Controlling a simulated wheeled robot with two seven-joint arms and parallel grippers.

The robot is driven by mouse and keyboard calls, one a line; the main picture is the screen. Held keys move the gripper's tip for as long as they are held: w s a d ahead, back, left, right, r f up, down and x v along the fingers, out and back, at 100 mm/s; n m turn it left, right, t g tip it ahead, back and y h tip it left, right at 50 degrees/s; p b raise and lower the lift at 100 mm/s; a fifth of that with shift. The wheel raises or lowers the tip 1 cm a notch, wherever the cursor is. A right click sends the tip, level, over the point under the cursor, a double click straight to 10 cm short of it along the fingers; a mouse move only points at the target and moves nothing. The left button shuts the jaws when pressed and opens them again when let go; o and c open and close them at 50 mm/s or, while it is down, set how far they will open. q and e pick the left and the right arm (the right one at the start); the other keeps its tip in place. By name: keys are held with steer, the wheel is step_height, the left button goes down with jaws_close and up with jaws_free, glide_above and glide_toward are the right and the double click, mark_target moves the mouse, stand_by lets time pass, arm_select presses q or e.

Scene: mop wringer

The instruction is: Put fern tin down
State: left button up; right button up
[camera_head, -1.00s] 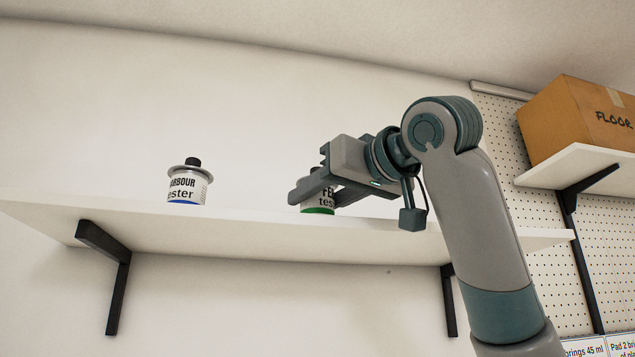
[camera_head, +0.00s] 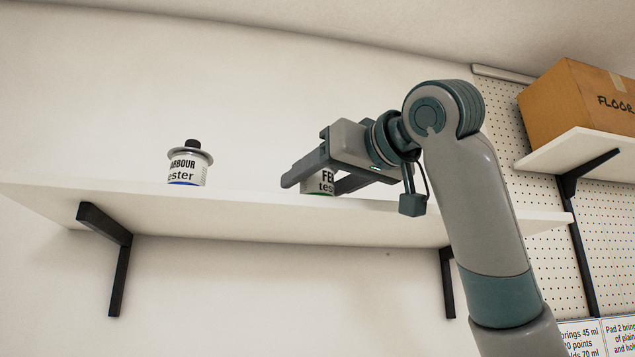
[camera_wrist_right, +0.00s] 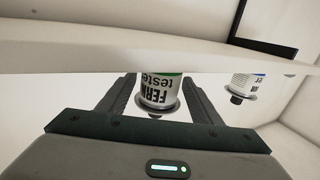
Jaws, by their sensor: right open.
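The fern tin (camera_head: 320,183) is a small white tin with black lettering and a green band at its base. It stands upright at the front of the white wall shelf (camera_head: 250,205). My right gripper (camera_head: 312,187) is open, with one finger on each side of the tin; part of the tin is hidden behind them. In the right wrist view, which is upside down, the fern tin (camera_wrist_right: 160,92) sits between the fingers with space on both sides. Its base meets the shelf edge (camera_wrist_right: 120,52). My left gripper is not in view.
A harbour tin (camera_head: 187,168) with a blue band and black knob stands to the left on the same shelf, with clear shelf between. A cardboard box (camera_head: 580,105) sits on a higher shelf at the right, before a pegboard (camera_head: 545,250).

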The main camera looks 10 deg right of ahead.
steer(key=shift+r, duration=0.15)
steer(key=shift+s+d+f+b, duration=0.2)
steer(key=shift+s+b, duration=0.25)
steer(key=b+v, duration=0.6)
steer(key=v, duration=0.5)
